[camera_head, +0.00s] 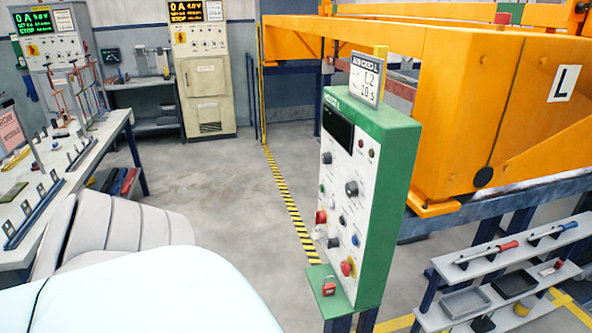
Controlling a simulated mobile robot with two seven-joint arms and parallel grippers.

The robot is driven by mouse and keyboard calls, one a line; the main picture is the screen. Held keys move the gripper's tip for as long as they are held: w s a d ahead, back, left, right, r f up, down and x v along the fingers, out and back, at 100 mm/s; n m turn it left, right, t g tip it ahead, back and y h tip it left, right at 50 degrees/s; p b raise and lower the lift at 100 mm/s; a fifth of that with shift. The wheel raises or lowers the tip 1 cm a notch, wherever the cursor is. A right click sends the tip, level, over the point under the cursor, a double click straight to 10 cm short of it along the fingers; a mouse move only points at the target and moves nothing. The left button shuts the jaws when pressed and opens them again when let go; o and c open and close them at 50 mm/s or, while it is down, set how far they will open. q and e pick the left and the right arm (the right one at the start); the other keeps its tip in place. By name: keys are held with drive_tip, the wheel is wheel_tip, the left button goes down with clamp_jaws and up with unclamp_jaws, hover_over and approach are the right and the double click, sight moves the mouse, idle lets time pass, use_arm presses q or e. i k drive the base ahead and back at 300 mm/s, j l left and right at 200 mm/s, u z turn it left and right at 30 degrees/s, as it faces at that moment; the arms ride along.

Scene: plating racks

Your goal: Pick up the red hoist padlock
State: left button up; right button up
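A small red padlock (328,287) sits on the green ledge (318,273) at the foot of a green control box (385,190). The box has a pale front panel with knobs, red buttons and a dark display. Neither of my grippers shows in the head view. Part of my own white arm and body fills the lower left. Whether anything is held cannot be seen.
A workbench (95,150) with racks and small parts stands at the left. A metal shelf (490,262) with tools and trays (465,302) is at the lower right. A large orange machine (460,110) stands behind the box. Grey floor (225,200) left of the striped line is clear.

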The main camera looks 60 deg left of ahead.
sight(329, 290)
drive_tip(key=k+u, duration=0.1)
drive_tip(key=u, duration=1.5)
